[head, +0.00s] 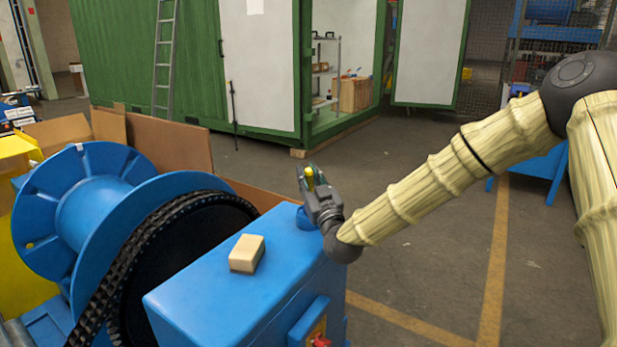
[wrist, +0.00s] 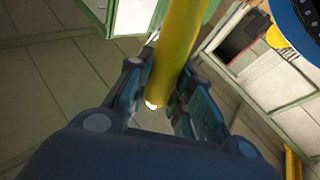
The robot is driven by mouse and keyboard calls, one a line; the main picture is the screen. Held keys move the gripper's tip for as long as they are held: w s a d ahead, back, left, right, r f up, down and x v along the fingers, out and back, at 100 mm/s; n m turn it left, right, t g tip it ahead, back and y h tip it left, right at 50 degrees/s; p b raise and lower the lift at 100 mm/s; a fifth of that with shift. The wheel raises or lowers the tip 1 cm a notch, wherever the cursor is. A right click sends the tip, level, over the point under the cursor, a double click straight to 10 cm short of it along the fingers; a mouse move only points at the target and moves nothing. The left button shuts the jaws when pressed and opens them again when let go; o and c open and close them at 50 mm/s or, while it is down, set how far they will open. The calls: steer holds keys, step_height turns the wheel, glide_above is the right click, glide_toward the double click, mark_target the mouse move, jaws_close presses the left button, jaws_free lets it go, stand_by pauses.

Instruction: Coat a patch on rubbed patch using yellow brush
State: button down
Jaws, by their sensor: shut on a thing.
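My gripper (head: 312,182) is at the far right corner of the blue housing, and it is shut on the yellow brush (head: 309,177). In the wrist view the yellow handle of the brush (wrist: 178,50) stands between the two fingers of my gripper (wrist: 165,100), with a small white end near my palm. The bristle end of the brush does not show clearly. A cream block (head: 247,253) lies on the top of the blue housing (head: 200,298), to the left of my gripper. I cannot make out a rubbed patch in either view.
A black chain (head: 110,275) runs round a dark wheel left of the housing, beside a big blue drum (head: 90,207). Cardboard sheets (head: 170,145) stand behind. A round blue holder (head: 306,217) sits near my gripper. The floor beyond is open, up to a green container (head: 130,60).

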steer(key=shift+r+p, duration=1.55)
steer(key=shift+r, duration=1.95)
steer(key=shift+a+f, duration=0.1)
